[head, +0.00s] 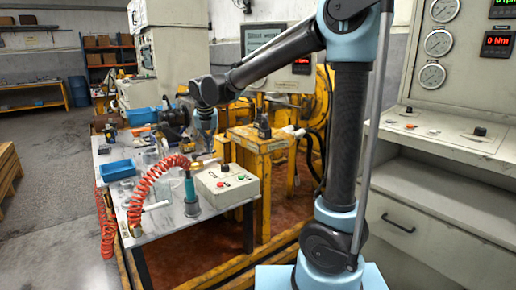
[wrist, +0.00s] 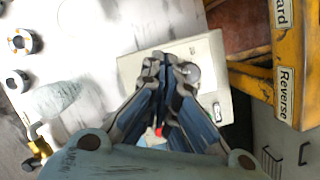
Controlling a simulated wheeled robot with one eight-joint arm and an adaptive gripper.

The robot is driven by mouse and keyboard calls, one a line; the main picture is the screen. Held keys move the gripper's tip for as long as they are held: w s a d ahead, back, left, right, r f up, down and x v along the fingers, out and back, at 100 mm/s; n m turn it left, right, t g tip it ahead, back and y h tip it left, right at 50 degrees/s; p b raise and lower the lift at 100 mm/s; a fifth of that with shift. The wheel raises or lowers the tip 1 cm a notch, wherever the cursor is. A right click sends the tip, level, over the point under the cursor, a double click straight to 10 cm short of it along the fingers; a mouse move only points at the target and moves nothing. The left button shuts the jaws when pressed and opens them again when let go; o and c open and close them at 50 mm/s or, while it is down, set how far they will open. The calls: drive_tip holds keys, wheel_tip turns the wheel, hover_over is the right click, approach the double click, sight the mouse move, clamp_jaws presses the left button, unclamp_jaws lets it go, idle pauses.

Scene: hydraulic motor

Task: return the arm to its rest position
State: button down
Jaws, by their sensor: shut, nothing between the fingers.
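My arm reaches up from its blue base and bends left over the workbench (head: 165,215) in the head view. My gripper (head: 206,148) hangs from the end of the arm, pointing down. In the wrist view my gripper (wrist: 165,62) has its fingers together with nothing between them. It shows in front of the pale control box (head: 235,187), which also shows in the wrist view (wrist: 133,68). The gap between the fingertips and the box cannot be judged exactly. The fingers hide part of the box's top.
A red coiled hose (head: 150,180) and a teal cylinder (head: 190,190) stand left of the box. A yellow frame (head: 262,145) stands behind. A gauge cabinet (head: 450,140) is at the right. The floor at left is mostly clear.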

drive_tip(key=s+d+f+m, duration=0.1)
drive_tip(key=s+d+m, duration=0.4)
drive_tip(key=d+m, duration=0.6)
drive_tip(key=s+d+f+m, duration=0.1)
drive_tip(key=s+d+m, duration=0.5)
drive_tip(key=d, duration=0.9)
drive_tip(key=s+d+f+m, duration=0.6)
drive_tip(key=s+m, duration=0.1)
drive_tip(key=m, duration=0.3)
drive_tip(key=s+d+f+m+g, duration=0.1)
drive_tip(key=s+d+f+m, duration=0.5)
drive_tip(key=m, duration=0.4)
drive_tip(key=shift+s+d, duration=0.55)
drive_tip(key=shift+s, duration=0.65)
drive_tip(key=shift+w+f, duration=0.2)
drive_tip(key=shift+w, duration=0.3)
